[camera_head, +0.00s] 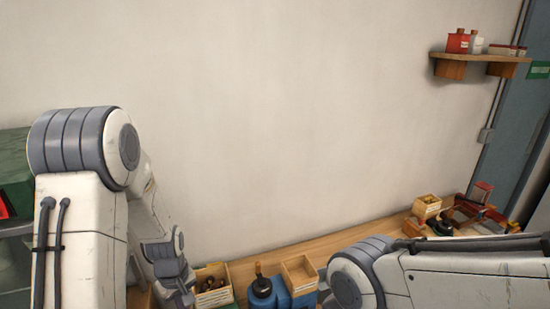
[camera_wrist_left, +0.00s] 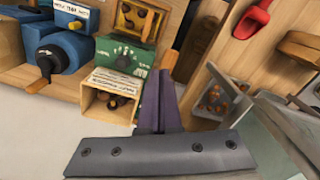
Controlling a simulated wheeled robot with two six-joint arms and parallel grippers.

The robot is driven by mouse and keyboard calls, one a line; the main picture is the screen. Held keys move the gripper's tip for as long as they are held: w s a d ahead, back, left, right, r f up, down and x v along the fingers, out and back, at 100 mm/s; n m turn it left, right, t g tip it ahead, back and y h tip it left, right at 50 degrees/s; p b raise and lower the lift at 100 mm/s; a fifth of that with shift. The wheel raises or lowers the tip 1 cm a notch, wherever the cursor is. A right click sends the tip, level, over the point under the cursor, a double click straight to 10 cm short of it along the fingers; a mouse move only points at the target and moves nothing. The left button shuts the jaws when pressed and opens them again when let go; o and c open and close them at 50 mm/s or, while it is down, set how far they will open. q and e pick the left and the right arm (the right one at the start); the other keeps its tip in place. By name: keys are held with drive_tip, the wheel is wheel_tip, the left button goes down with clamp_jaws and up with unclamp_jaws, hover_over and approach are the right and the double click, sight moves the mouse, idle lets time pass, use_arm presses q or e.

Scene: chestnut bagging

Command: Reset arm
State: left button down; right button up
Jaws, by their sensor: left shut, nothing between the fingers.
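My left arm (camera_head: 80,155) rises at the left of the head view and bends down toward the table, its gripper hidden below the frame. In the left wrist view my left gripper (camera_wrist_left: 158,88) is shut and empty, with its dark fingers pointing toward the wooden work surface. My right arm (camera_head: 440,275) comes in from the right of the head view, low over the table. Its gripper is out of view.
In the wrist view a blue machine (camera_wrist_left: 62,48), a green box (camera_wrist_left: 124,55), a wooden box of chestnuts (camera_wrist_left: 98,108) and a red scoop (camera_wrist_left: 252,19) surround the gripper. A wall shelf (camera_head: 475,60) is high at the right. The wall's middle is bare.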

use_arm(q)
drive_tip(key=s+d+m+b, duration=0.3)
drive_tip(key=d+m+b, duration=0.2)
drive_tip(key=d, duration=0.3)
drive_tip(key=s+d+m+b, duration=0.3)
drive_tip(key=d+m+b, duration=0.1)
drive_tip(key=d, duration=0.4)
drive_tip(key=s+d+m+b, duration=0.3)
drive_tip(key=s+m, duration=0.1)
drive_tip(key=s, duration=0.2)
drive_tip(key=s+d+m+h+b, duration=0.1)
drive_tip(key=s+d+m+b, duration=0.1)
drive_tip(key=s+m+b, duration=0.1)
drive_tip(key=s+m, duration=0.1)
drive_tip(key=s, duration=0.1)
drive_tip(key=shift+s+d+r, duration=0.15)
drive_tip(key=shift+s+d, duration=0.2)
drive_tip(key=shift+d, duration=0.05)
